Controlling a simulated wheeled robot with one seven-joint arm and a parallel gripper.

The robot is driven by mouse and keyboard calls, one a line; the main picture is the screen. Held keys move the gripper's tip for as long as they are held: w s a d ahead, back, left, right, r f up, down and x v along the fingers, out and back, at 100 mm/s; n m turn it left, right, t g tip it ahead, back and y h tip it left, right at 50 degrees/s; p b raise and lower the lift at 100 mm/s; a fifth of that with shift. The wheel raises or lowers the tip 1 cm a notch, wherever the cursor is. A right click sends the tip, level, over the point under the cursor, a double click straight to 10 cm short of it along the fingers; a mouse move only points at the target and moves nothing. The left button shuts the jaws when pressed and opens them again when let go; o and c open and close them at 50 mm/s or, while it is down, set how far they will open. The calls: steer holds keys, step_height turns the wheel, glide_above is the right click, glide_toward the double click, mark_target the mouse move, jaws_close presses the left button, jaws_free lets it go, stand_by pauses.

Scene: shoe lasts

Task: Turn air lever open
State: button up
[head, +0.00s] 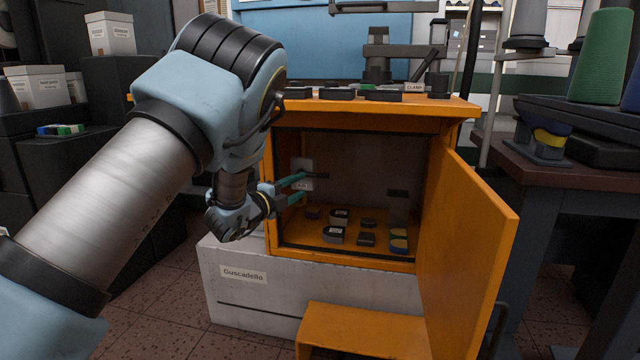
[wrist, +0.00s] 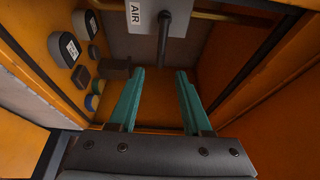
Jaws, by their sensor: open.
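The air lever (wrist: 163,42) is a dark rod on a grey plate (wrist: 185,18) labelled AIR, inside the orange cabinet. In the head view the plate (head: 302,165) is on the cabinet's left side, and the lever (head: 318,176) points right from it. My gripper (head: 303,185) reaches into the cabinet from the left, its teal fingers near the plate. In the wrist view my gripper (wrist: 160,72) is open and empty, and the lever's free end appears between the fingertips. I cannot tell whether a finger touches it.
The orange cabinet's door (head: 470,245) stands wide open to the right. Several small dark blocks (head: 333,235) are on the cabinet floor. A brass-coloured pipe (wrist: 235,16) runs beside the plate. An orange step (head: 360,332) stands in front, below the cabinet.

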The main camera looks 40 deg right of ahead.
mark_target(318, 176)
steer(key=d, duration=0.3)
steer(key=w+d+b, duration=0.1)
steer(key=d, duration=0.2)
steer(key=w+d, duration=0.1)
steer(key=d, duration=0.3)
steer(key=shift+r+b, duration=0.1)
steer(key=shift+b, duration=0.3)
jaws_close()
stand_by(0.9)
